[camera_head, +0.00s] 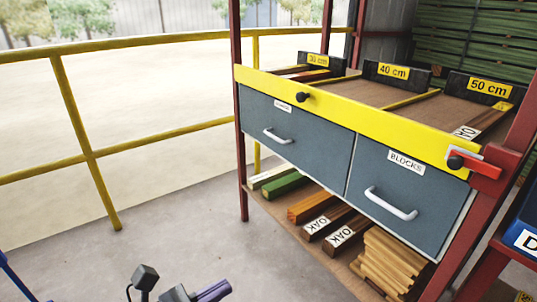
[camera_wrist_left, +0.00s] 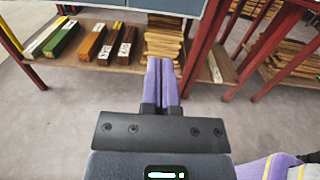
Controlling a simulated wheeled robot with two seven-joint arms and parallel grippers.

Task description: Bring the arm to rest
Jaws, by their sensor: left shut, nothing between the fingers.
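My left gripper (camera_head: 214,291) shows at the bottom edge of the head view, its purple fingers low above the grey floor and in front of the rack. In the left wrist view the same gripper (camera_wrist_left: 161,66) has its two purple fingers side by side and closed, with nothing between them. The fingers point towards the rack's lower shelf, and stay clear of the rack in the head view. Most of the left arm is out of the head view. My right gripper cannot be made out in either view.
A red-framed rack has two grey drawers (camera_head: 294,133) with white handles, a yellow front bar (camera_head: 350,113) and a lower shelf of timber pieces (camera_head: 323,221). A yellow railing (camera_head: 80,160) runs at left. A blue bin (camera_head: 526,235) is at right. The floor (camera_head: 150,235) between is clear.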

